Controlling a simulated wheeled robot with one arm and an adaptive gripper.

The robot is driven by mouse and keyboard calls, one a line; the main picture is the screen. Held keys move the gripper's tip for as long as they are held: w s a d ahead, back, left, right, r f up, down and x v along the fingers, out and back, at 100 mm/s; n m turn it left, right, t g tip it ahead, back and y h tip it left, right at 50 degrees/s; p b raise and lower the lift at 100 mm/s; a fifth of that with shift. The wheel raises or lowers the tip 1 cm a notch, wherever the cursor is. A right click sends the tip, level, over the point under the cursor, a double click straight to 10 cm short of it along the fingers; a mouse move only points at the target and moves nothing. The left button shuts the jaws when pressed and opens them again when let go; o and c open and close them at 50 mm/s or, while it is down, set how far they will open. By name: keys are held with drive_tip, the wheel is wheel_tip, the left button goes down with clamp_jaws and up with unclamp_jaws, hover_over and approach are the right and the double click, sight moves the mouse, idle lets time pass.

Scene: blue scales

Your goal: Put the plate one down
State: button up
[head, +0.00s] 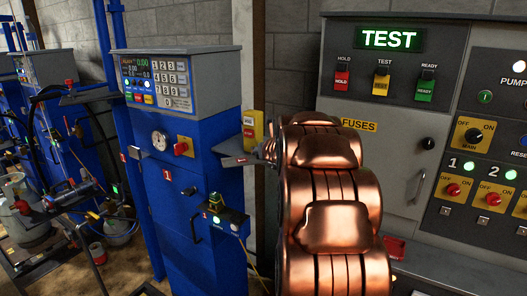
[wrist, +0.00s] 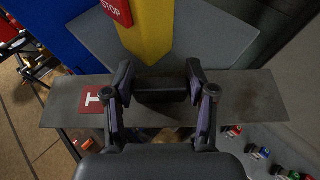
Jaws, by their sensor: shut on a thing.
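Plate one is a long, thin dark grey plate with a red label marked 1. In the wrist view the plate (wrist: 260,94) lies across the picture, with its label at the left. My gripper (wrist: 162,88) is shut on a black handle at the middle of the plate, one finger on each side. In the head view the plate (head: 236,161) sticks out to the left of my copper arm, near the blue scale's right side. My gripper is mostly hidden there by the arm. I cannot tell whether the plate touches anything below.
A yellow post (wrist: 150,35) with a red STOP sign stands just beyond the plate. The blue scale (head: 185,200) with keypad and gauge is left of my arm. A grey control cabinet (head: 375,130) showing TEST stands right. More blue scales (head: 50,80) and hoses are far left.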

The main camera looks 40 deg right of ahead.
drive_tip(key=shift+f+b, duration=0.2)
drive_tip(key=shift+b, duration=0.1)
drive_tip(key=o, duration=1.4)
drive_tip(key=shift+c, duration=0.2)
drive_tip(key=shift+r+p, duration=0.25)
drive_tip(key=shift+p, duration=0.05)
drive_tip(key=b+v, duration=0.1)
drive_tip(key=v, duration=1.1)
